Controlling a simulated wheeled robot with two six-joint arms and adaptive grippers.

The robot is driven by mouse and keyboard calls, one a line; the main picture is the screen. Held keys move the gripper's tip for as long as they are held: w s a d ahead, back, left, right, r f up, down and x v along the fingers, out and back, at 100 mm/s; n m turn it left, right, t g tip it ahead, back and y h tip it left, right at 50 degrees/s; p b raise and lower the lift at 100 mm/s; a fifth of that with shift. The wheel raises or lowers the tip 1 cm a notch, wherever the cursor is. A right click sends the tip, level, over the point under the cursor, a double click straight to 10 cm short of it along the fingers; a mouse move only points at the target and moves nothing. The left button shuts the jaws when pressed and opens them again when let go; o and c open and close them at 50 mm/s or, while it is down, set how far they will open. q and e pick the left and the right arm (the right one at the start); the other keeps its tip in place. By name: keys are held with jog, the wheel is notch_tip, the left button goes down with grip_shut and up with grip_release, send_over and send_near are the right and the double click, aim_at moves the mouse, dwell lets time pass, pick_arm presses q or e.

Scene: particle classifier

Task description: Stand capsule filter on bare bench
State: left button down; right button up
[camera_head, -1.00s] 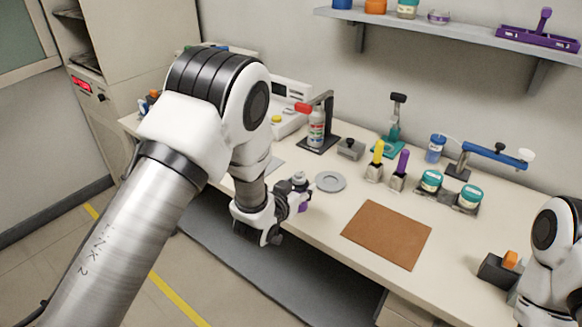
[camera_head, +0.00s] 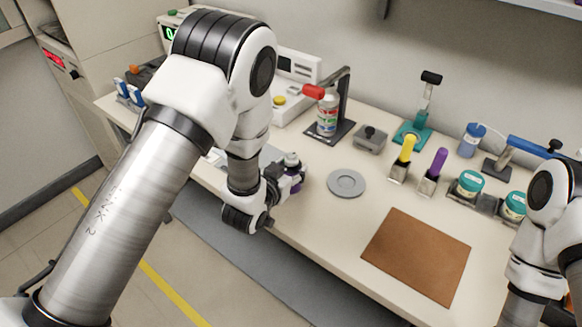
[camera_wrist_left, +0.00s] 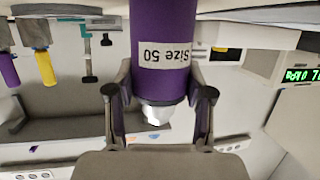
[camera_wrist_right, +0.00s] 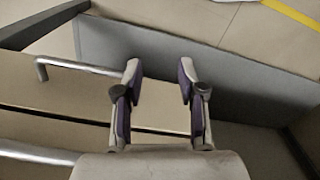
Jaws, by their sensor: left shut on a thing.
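The capsule filter is a purple cylinder (camera_wrist_left: 160,25) with a white label reading "Size 50", upside down in the left wrist view, and a pale nozzle. My left gripper (camera_wrist_left: 160,95) is shut on it. In the head view the filter (camera_head: 293,168) shows a grey top and looks roughly upright, near the bench's front edge; I cannot tell whether its base touches the bench (camera_head: 325,225). My left gripper (camera_head: 280,182) is just left of it and partly hides it. My right gripper (camera_wrist_right: 160,75) is open and empty in the right wrist view, low before drawer handles.
A grey disc (camera_head: 346,183) lies right of the filter, and a brown mat (camera_head: 417,256) farther right. Behind stand a bottle on a black stand (camera_head: 327,112), yellow (camera_head: 406,148) and purple (camera_head: 439,162) handled tools, and teal-lidded jars (camera_head: 470,182). Bare bench lies between disc and mat.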

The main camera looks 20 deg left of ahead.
pick_arm(q)
jog(key=c, duration=0.8)
grip_release()
jog(key=shift+c, duration=0.2)
jog(key=o, duration=0.4)
jog(key=shift+s+a, duration=0.1)
jog(key=shift+s, duration=0.1)
jog(key=shift+s+r, duration=0.1)
jog(key=shift+r, duration=0.05)
jog(key=p+v, duration=0.1)
jog(key=v, duration=0.7)
jog(key=shift+s, duration=0.35)
jog(key=s+a+f+n+g+y+p, duration=0.1)
jog(key=s+a+f+g, duration=0.2)
jog(key=s+f+g, duration=0.4)
jog(key=s+a+f+n+g+y, duration=0.1)
jog(key=s+a+f+g, duration=0.2)
jog(key=s+f+g, duration=0.4)
jog(key=s+f, duration=0.8)
jog(key=s, duration=0.5)
jog(key=shift+p, duration=0.4)
